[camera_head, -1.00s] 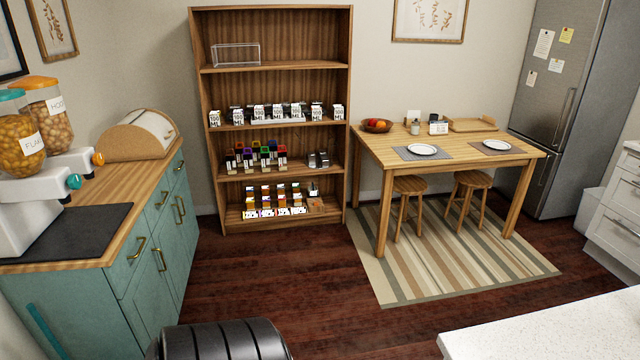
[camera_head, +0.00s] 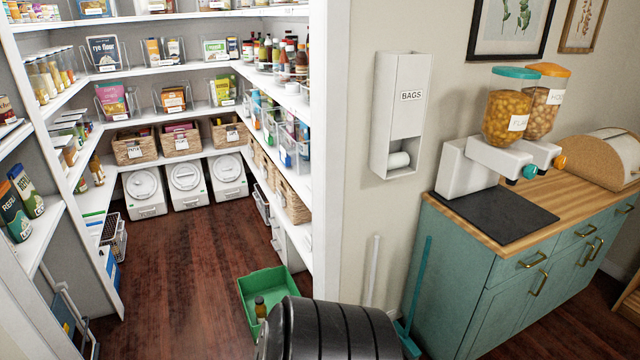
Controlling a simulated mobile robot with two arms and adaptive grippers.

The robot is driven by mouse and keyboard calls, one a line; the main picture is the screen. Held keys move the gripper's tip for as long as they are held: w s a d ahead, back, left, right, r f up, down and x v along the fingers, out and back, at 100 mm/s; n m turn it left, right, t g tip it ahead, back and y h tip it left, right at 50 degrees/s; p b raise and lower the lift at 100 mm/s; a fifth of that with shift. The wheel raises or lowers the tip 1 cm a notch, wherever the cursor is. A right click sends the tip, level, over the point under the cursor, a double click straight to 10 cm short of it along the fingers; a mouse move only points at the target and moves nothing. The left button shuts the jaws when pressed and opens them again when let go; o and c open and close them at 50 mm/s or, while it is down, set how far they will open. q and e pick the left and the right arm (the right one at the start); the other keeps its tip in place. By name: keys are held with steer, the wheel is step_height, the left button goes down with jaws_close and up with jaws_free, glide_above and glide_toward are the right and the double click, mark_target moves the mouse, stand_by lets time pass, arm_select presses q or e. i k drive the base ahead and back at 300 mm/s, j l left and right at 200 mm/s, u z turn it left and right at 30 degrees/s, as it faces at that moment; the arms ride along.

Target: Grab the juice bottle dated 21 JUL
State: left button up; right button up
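No bottle with a readable 21 JUL date shows, and I cannot tell which bottle is juice. Several dark bottles (camera_head: 265,52) with coloured caps stand on the upper right shelf of the pantry. A small dark bottle (camera_head: 260,307) with a yellowish cap stands in a green crate (camera_head: 262,279) on the pantry floor; its label is too small to read. Clear bins (camera_head: 290,145) on the right middle shelf hold items I cannot make out. Neither of my grippers is in view.
White pantry shelves (camera_head: 120,124) line three sides, with baskets (camera_head: 181,142) and white lidded bins (camera_head: 143,190) at the back. The dark wood floor (camera_head: 180,265) between them is mostly clear. A teal cabinet (camera_head: 500,290) with cereal dispensers (camera_head: 510,115) stands right of the doorway.

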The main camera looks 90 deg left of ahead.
mark_target(261, 314)
steer(key=u, duration=3.3)
steer(key=i+u, duration=0.25)
steer(key=j+u, duration=0.1)
steer(key=u, duration=0.2)
steer(key=i, duration=2.3)
